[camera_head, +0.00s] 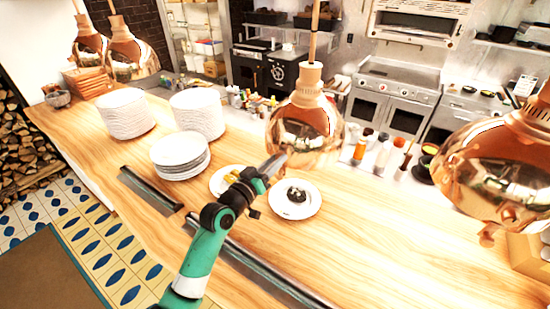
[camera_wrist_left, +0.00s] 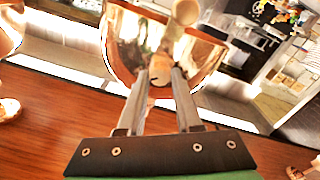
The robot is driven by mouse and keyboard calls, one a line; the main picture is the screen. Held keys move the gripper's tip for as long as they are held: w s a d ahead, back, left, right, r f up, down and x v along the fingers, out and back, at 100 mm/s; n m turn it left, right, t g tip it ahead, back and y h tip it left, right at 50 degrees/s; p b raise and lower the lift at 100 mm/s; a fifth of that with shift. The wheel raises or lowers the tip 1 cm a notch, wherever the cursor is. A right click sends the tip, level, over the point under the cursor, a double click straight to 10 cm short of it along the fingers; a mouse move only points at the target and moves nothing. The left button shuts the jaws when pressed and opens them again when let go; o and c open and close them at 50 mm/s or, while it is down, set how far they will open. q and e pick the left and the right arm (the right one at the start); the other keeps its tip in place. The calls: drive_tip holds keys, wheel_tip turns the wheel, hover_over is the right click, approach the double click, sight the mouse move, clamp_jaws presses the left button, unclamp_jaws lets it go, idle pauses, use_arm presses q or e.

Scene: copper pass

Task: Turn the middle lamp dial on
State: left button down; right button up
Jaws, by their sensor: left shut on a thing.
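The middle copper lamp (camera_head: 305,125) hangs over the wooden counter, with a wooden cap and stem above its shiny shade. My left gripper (camera_head: 272,165) reaches up to the lower left rim of this lamp. In the left wrist view, the same lamp (camera_wrist_left: 125,45) fills the upper middle, and its dial (camera_wrist_left: 160,68), a small rounded copper-coloured knob, sits between my two fingertips (camera_wrist_left: 159,82). The fingers are shut on the dial. The dial's marking and turned position cannot be made out. My right gripper is in neither view.
Another copper lamp (camera_head: 500,165) hangs at the right, and two more hang at the far left. Plate stacks (camera_head: 125,113) stand on the counter (camera_head: 400,245). A plate with dark food (camera_head: 295,200) lies below the lamp. Bottles (camera_head: 383,155) stand behind.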

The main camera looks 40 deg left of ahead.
use_arm(q)
drive_tip(key=n+p, duration=0.5)
drive_tip(key=n, duration=0.6)
drive_tip(key=shift+p, duration=0.35)
drive_tip(key=shift+f+n, duration=0.1)
drive_tip(key=shift+n, duration=0.3)
drive_tip(key=c, duration=0.6)
unclamp_jaws()
